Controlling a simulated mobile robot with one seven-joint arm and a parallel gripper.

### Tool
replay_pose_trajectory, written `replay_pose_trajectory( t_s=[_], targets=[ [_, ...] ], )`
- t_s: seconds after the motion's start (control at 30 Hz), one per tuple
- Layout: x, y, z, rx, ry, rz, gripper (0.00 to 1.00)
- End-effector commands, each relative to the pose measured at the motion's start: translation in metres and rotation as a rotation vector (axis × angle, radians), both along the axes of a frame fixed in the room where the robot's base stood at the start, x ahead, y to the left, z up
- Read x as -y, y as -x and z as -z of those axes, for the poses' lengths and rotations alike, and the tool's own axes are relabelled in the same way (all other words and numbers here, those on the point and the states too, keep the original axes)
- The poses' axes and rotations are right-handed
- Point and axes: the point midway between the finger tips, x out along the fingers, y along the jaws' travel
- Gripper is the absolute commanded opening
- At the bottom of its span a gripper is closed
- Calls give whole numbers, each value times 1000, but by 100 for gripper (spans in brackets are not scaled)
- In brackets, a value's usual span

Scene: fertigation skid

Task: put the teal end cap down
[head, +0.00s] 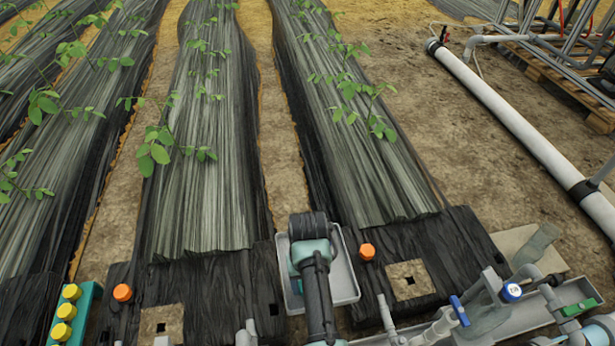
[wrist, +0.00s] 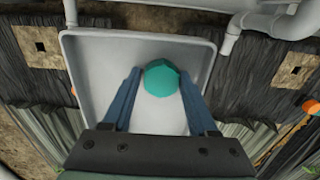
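The teal end cap (wrist: 162,79) shows in the wrist view as a faceted teal piece against the pale floor of a grey tray (wrist: 85,55). My gripper (wrist: 160,73) points down over the tray with its two blue fingers apart. The cap lies between the fingertips, close to the right finger, with a narrow gap at the left finger. I cannot tell for sure whether the cap rests on the tray floor.
Orange knobs (head: 367,251) (head: 122,292) stand on either side of the tray. A teal block with yellow caps (head: 70,312) is at lower left. Grey pipework with a blue-handled valve (head: 460,311) stands close at right. Covered plant rows (head: 200,160) lie beyond.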

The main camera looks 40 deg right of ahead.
Motion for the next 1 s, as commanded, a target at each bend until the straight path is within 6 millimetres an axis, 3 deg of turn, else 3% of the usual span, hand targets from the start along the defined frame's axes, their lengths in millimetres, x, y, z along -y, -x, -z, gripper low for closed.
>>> replay_pose_trajectory(
  t_s=[0.03, 0.47, 1.0],
  targets=[
    [-6, 0, 8, 2, -8, -4, 79],
    [-8, 0, 4, 1, -9, -7, 79],
    [-4, -1, -101, 4, -4, -4, 79]
  ],
)
